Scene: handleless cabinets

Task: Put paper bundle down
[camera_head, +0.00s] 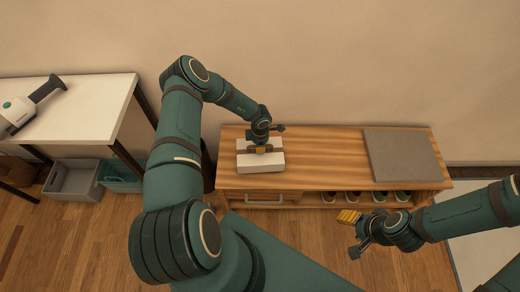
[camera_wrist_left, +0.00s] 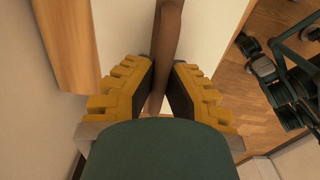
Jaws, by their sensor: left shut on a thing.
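The paper bundle (camera_head: 272,161) is a white block with a brown band, seen over the left end of the wooden bench in the head view. In the left wrist view its white faces (camera_wrist_left: 212,35) lie on both sides of the brown band (camera_wrist_left: 167,45). My left gripper (camera_head: 263,148) is above the bundle, its yellow fingers (camera_wrist_left: 160,92) shut on the band. I cannot tell whether the bundle touches the bench top. My right gripper (camera_head: 349,217) hangs in front of the bench, away from the bundle; its opening is unclear.
The wooden bench (camera_head: 325,155) has a clear middle and a grey mat (camera_head: 402,156) on its right end. Below are a drawer with a handle (camera_head: 264,202) and several shoes (camera_head: 378,196). A white table (camera_head: 85,108) with a handheld appliance (camera_head: 25,111) and bins (camera_head: 73,179) stand left.

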